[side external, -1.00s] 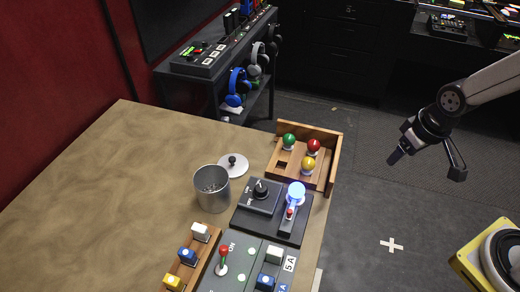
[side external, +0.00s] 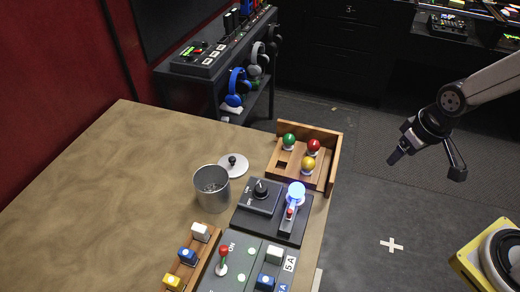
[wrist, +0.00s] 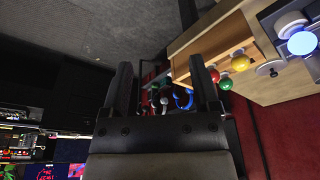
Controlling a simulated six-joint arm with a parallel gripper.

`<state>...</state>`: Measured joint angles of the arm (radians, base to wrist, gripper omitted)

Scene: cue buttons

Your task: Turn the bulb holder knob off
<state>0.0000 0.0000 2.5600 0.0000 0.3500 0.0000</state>
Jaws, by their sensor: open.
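The black bulb holder (side external: 270,227) sits on the table near its right edge. Its black knob (side external: 261,188) stands on a raised block at the left, with small white lettering beside it. A bulb (side external: 296,194) on the holder glows blue, and it also shows at the right of the wrist view (wrist: 302,42). A small red-tipped part (side external: 290,213) sits just below the bulb. My gripper (side external: 425,163) is open and empty, in the air beyond the table's right edge, well away from the knob. Its two dark fingers also show apart in the wrist view (wrist: 160,85).
A wooden box (side external: 331,170) holds green, red and yellow bulbs behind the holder. A metal pot (side external: 212,190) stands left of the knob, its lid (side external: 233,166) behind it. A switch panel (side external: 240,262) and a block rack (side external: 196,258) are in front. The table's left is clear.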

